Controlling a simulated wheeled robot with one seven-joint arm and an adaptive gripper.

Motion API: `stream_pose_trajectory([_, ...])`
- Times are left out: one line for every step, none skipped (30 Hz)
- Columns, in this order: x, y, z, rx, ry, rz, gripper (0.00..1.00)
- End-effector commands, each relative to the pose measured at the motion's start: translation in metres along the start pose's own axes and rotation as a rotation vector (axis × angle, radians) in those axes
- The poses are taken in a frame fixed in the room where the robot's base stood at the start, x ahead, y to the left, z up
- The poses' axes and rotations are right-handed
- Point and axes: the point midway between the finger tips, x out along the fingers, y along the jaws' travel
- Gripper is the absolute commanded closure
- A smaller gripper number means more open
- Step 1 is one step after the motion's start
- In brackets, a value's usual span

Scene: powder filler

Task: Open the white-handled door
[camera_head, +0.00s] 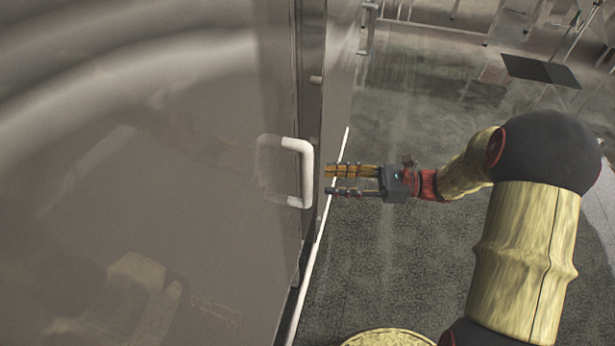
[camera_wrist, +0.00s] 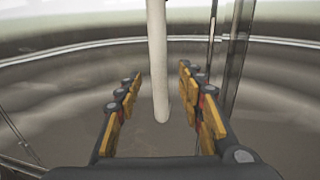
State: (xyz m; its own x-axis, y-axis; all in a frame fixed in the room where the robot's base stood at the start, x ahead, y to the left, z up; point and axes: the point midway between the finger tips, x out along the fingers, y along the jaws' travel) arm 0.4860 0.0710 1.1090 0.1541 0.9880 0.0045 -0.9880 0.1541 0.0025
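The white handle (camera_head: 306,172) is a squared loop on the large, see-through door panel (camera_head: 150,150) at the left of the head view. The door looks closed against the metal frame post (camera_head: 310,80). My gripper (camera_head: 328,180) is to the right of the handle, with its fingers pointing left towards it and a small gap showing between. In the wrist view the handle (camera_wrist: 157,60) stands upright between the two spread fingers of my gripper (camera_wrist: 159,75). The fingers do not touch it. Its depth relative to the fingertips is hard to tell.
A white strip (camera_head: 310,262) runs along the floor by the door. The dark grey floor (camera_head: 400,260) to the right is mostly clear. Metal frames stand at the top, and a dark flat panel (camera_head: 540,71) is at upper right.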

Motion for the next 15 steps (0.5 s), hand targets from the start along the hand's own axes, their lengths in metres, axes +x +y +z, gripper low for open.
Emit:
stream_pose_trajectory([0.007, 0.001, -0.001, 0.0, 0.0, 0.003, 0.62])
stream_pose_trajectory([0.011, 0.001, -0.001, 0.0, 0.0, 0.004, 0.62])
stream_pose_trajectory([0.018, 0.002, -0.001, 0.0, 0.002, 0.005, 0.62])
stream_pose_trajectory([0.023, 0.002, -0.001, 0.0, 0.002, 0.005, 0.62])
stream_pose_trajectory([0.028, 0.002, -0.001, -0.001, 0.002, 0.005, 0.62])
stream_pose_trajectory([0.034, 0.002, -0.002, -0.001, 0.002, 0.006, 0.62])
stream_pose_trajectory([0.039, 0.002, -0.002, -0.001, 0.002, 0.006, 0.62])
stream_pose_trajectory([0.043, 0.002, -0.002, -0.001, 0.002, 0.005, 0.62])
stream_pose_trajectory([0.049, 0.002, -0.002, -0.001, 0.003, 0.006, 0.62])
stream_pose_trajectory([0.053, 0.002, -0.002, -0.001, 0.003, 0.006, 0.62])
stream_pose_trajectory([0.056, 0.002, -0.002, -0.002, 0.003, 0.005, 0.62])
stream_pose_trajectory([0.06, 0.002, -0.001, -0.002, 0.003, 0.005, 0.62])
stream_pose_trajectory([0.063, 0.002, -0.001, -0.002, 0.003, 0.005, 0.62])
stream_pose_trajectory([0.066, 0.002, -0.001, -0.002, 0.003, 0.005, 0.62])
stream_pose_trajectory([0.068, 0.002, -0.001, -0.002, 0.003, 0.004, 0.62])
